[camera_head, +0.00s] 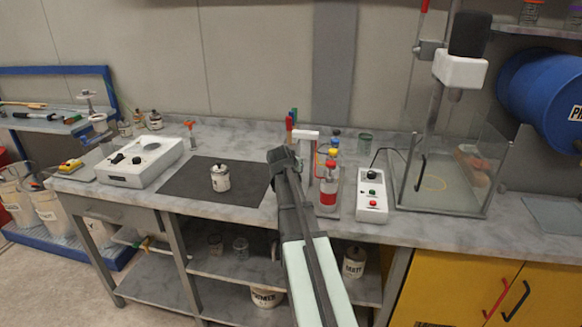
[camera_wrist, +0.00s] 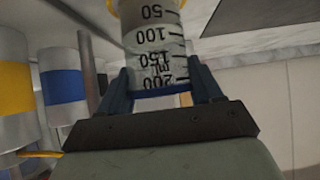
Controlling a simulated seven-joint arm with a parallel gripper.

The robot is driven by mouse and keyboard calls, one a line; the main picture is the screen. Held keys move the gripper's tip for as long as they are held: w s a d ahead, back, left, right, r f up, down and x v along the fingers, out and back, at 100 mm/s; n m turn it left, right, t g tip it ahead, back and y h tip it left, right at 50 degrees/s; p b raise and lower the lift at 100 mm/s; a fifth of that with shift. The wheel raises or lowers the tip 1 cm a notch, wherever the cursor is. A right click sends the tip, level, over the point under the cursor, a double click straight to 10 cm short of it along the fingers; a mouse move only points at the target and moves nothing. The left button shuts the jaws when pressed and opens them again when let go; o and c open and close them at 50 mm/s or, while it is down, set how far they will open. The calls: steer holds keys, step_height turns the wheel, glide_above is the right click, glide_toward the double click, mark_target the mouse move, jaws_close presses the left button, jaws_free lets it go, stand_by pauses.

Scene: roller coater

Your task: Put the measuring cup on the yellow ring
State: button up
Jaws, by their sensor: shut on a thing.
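The measuring cup (camera_wrist: 160,45) is clear, with black marks from 50 to 200, and shows at the top middle of the wrist view. My gripper (camera_wrist: 160,90) is shut on it, with one dark finger on each side. A yellow patch shows at the cup's far end in that view. In the head view my gripper (camera_head: 280,156) is above the bench, left of the bottle rack, and the cup cannot be made out behind it.
The enclosure (camera_head: 465,165) has clear walls. A control box (camera_head: 371,198) and bottle rack (camera_head: 328,185) stand between it and my gripper. A white pot (camera_head: 220,178) sits on the dark mat (camera_head: 180,187). Banded bottles (camera_wrist: 62,85) are close at left in the wrist view.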

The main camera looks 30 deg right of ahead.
steer(key=shift+f, duration=0.1)
steer(key=o, duration=1.3)
